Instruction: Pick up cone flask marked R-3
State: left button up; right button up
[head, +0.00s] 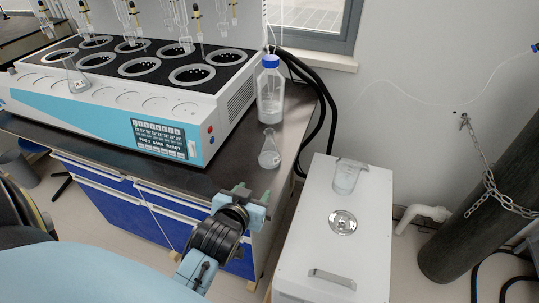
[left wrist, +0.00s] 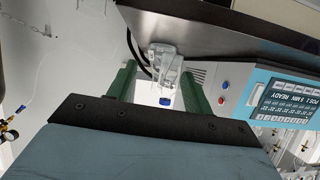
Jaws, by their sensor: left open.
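A clear cone flask (head: 269,155) with pale contents stands upright near the right end of the dark bench; I cannot read a mark on it. Another cone flask (head: 76,78) with a white label stands on the distiller's front ledge at the left; its lettering is too small to read surely. My left gripper (head: 252,192) is in front of the bench's near edge, below and left of the nearer flask and apart from it. In the left wrist view its green fingers (left wrist: 158,72) are spread, with glassware seen beyond the gap. My right gripper is not in view.
A blue-capped bottle (head: 270,92) stands just behind the nearer flask. The distiller (head: 120,110) fills the bench to the left. A white cabinet (head: 335,245) with a glass beaker (head: 347,178) stands at the right. Black hoses (head: 322,105) hang beyond the bench's right edge.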

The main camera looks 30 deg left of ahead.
aim_at(268, 137)
pick_arm(q)
jog(key=w+a+r+n+t+y, duration=0.1)
jog(key=w+r+t+y, duration=0.1)
jog(key=w+r+t, duration=0.25)
jog(key=x, duration=0.4)
jog(key=b+x, duration=0.1)
jog(key=x, duration=0.7)
jog(key=shift+w+a+r+b, duration=0.15)
jog(key=shift+a+b, duration=0.15)
jog(key=shift+a, duration=0.15)
jog(key=shift+w+a, duration=0.1)
jog(key=shift+w, duration=0.2)
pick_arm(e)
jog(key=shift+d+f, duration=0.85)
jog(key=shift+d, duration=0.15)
pick_arm(q)
jog(key=shift+c, duration=0.3)
grip_shut()
